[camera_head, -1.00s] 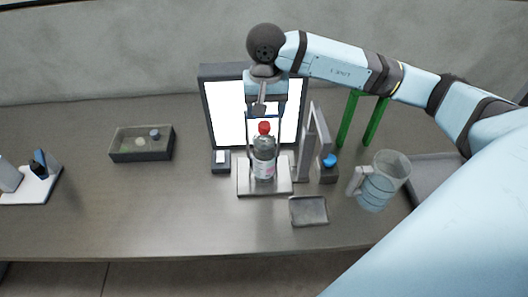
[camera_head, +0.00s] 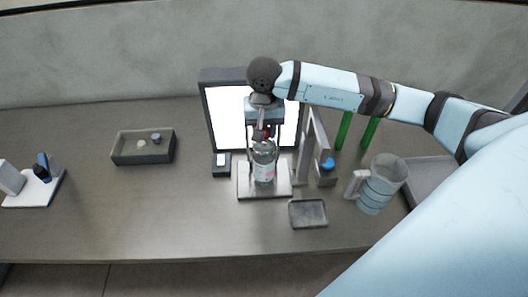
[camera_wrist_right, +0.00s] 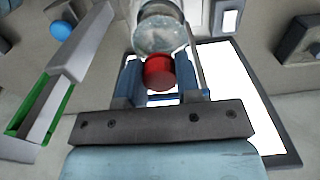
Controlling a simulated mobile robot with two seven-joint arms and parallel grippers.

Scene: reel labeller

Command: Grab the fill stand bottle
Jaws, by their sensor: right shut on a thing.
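The clear bottle (camera_head: 264,170) with a red cap and a pale pink label stands upright on the light plate of the fill stand (camera_head: 250,190). My right gripper (camera_head: 264,142) reaches down over it from above, one finger on each side of its top, and is shut on it. In the right wrist view the red cap (camera_wrist_right: 159,72) lies between the two fingers of the gripper (camera_wrist_right: 160,84), with the bottle's clear body (camera_wrist_right: 160,35) beyond. The gripper partly hides the cap in the head view. My left gripper is not in view.
A bright framed panel (camera_head: 222,110) stands behind the bottle. A grey upright (camera_head: 305,150) and a blue-topped block (camera_head: 326,172) are close on its right, with a clear jug (camera_head: 384,183) beyond. A small tray (camera_head: 308,213) lies in front. An open box (camera_head: 143,148) sits left.

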